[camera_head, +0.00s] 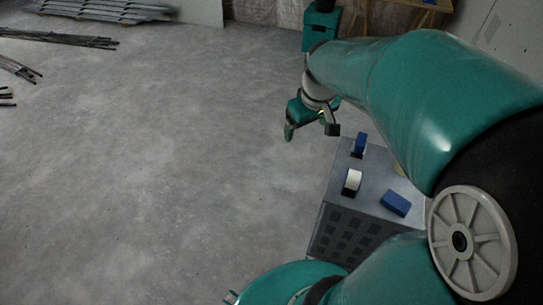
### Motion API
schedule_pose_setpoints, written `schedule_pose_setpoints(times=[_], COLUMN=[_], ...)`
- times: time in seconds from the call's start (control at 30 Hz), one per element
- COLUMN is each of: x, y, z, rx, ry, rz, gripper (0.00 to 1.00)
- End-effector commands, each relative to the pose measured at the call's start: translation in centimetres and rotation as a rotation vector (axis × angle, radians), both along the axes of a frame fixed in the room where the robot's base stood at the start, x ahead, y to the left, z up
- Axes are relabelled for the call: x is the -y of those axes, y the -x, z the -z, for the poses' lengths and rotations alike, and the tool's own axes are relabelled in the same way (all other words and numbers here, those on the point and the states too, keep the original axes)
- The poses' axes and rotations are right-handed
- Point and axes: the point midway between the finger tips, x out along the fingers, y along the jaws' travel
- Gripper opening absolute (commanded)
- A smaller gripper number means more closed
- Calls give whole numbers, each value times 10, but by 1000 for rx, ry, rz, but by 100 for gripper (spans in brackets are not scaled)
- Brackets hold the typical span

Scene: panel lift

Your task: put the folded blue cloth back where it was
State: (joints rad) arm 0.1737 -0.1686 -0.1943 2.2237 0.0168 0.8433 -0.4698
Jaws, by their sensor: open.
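A small flat blue block shape, which looks like the folded blue cloth (396,203), lies on top of the grey cabinet (376,194) near its right front. My gripper (311,130) is open, with nothing seen between its fingers. In the picture it is up and to the left of the cabinet top, apart from the cloth. I cannot tell its height above the cabinet. My arm passes close to the cabinet's right side and hides part of it.
A pale round thing (398,169) is partly hidden by my arm. Metal bars (60,38) lie far left.

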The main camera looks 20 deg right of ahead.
Motion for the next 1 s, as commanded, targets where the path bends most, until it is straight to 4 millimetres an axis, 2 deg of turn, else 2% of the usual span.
schedule_pose_setpoints(times=[0.03, 0.2, 0.4, 0.6, 1.0], x=[-19, -75, -123, -140, -140], y=[8, 41, 84, 104, 104], z=[-13, -42, -59, -62, -62], rx=[35, 122, 212, 252, 253], ry=[-6, -34, -61, -74, -75], rz=[-1, 23, 52, 72, 75], gripper=[83, 83, 83, 83, 83])
